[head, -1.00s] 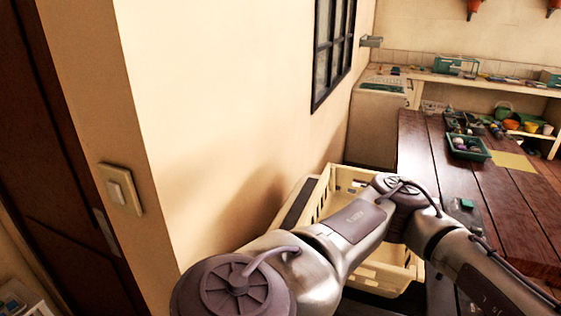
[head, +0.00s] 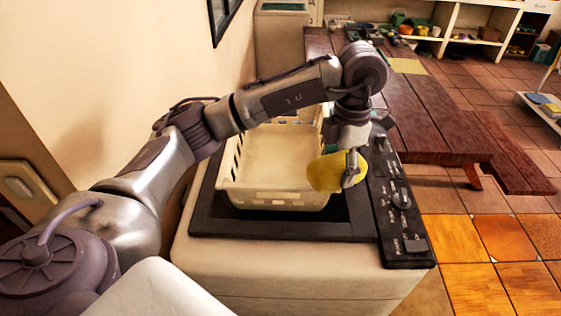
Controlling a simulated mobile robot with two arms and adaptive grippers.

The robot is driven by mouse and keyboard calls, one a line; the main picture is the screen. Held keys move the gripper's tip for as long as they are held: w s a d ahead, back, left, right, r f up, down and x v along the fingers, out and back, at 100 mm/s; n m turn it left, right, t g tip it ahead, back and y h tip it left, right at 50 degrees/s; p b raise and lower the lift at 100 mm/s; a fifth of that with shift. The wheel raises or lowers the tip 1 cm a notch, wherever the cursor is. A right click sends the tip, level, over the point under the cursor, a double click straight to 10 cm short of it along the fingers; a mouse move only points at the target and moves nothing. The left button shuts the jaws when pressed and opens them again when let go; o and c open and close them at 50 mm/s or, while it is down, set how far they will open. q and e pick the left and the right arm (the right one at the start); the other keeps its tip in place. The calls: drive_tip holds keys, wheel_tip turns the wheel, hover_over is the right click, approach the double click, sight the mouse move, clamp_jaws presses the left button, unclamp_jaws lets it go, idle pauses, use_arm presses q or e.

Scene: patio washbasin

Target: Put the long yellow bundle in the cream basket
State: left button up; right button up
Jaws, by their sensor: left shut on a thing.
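The long yellow bundle (head: 327,172) is in my left gripper (head: 352,171), which is shut on it. The gripper points down, with the bundle at the right front part of the cream basket (head: 275,197). From this angle the bundle overlaps the basket's right rim, and I cannot tell whether it is above the rim or partly inside. The basket is slatted and its visible floor is bare. My left arm crosses over the basket's back and hides part of it. My right gripper is not in view.
The basket stands in a dark recessed top on a cream washer-like cabinet (head: 290,268). A black control panel (head: 400,205) with knobs lies to its right. A brown wooden table (head: 425,115) stands behind on the right, with a wall close on the left. Tiled floor lies open at right.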

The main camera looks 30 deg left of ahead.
use_arm(q)
drive_tip(key=w+a+n, duration=0.2)
drive_tip(key=a+n, duration=0.6)
drive_tip(key=n, duration=0.1)
drive_tip(key=n+h+p, duration=0.1)
drive_tip(key=n, duration=0.8)
hover_over(280, 171)
drive_tip(key=s+d, duration=0.2)
drive_tip(key=s, duration=0.2)
wheel_tip(280, 171, down, 2)
drive_tip(key=f, duration=0.1)
drive_tip(key=f+p, duration=0.1)
drive_tip(key=f, duration=0.1)
drive_tip(key=f+p, duration=0.1)
drive_tip(key=f, duration=0.1)
drive_tip(key=shift+w+d+f, duration=0.1)
drive_tip(key=shift+w+d, duration=0.05)
drive_tip(key=shift+w, duration=0.1)
wheel_tip(280, 171, down, 4)
drive_tip(key=shift+r+p, duration=0.1)
drive_tip(key=shift+p, duration=0.9)
drive_tip(key=shift+f, duration=0.45)
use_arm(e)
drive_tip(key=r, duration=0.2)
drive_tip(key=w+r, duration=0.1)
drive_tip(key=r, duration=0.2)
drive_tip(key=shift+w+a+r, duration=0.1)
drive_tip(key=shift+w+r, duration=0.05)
